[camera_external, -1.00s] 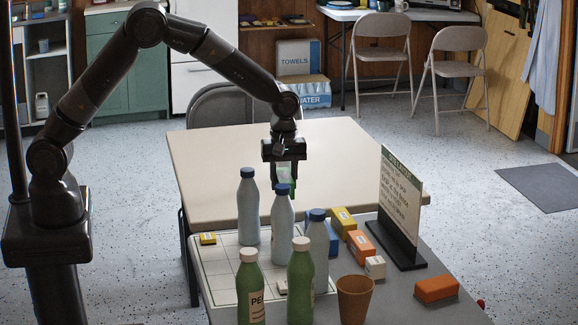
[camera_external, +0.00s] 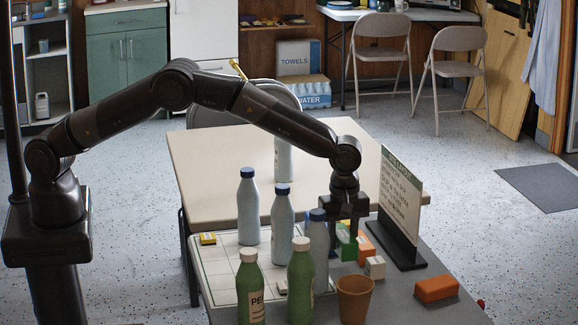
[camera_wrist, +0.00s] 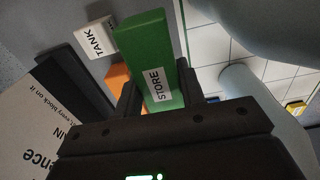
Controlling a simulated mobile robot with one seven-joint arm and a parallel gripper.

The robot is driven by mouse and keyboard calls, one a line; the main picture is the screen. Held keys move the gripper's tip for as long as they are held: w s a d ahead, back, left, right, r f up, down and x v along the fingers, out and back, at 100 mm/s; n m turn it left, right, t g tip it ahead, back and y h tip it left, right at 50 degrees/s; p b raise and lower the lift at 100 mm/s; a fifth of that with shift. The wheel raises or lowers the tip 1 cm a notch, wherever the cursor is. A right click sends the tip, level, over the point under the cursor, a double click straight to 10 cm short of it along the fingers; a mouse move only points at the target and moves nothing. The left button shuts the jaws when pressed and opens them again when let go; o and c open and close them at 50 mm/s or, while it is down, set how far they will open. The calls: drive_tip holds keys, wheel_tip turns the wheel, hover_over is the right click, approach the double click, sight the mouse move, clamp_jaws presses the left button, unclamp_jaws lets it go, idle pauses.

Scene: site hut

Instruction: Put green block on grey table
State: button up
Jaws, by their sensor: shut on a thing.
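The green block (camera_external: 347,245) is between the fingers of my gripper (camera_external: 344,232), which is shut on it. In the wrist view the green block (camera_wrist: 145,42) shows a white label reading STORE between my two fingers (camera_wrist: 163,95). The grey table (camera_external: 415,300) is the nearer one, and the block is low over it, among other blocks. I cannot tell whether its underside touches the table.
An orange block (camera_external: 366,247), a white block (camera_external: 375,267) and an upright sign (camera_external: 400,205) stand to the right. Several bottles (camera_external: 301,280) stand to the left, and a brown cup (camera_external: 354,298) in front.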

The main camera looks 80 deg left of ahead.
sight(341, 272)
drive_tip(key=shift+f, duration=3)
drive_tip(key=o, duration=1.1)
drive_tip(key=shift+f, duration=0.1)
drive_tip(key=shift+c, duration=0.2)
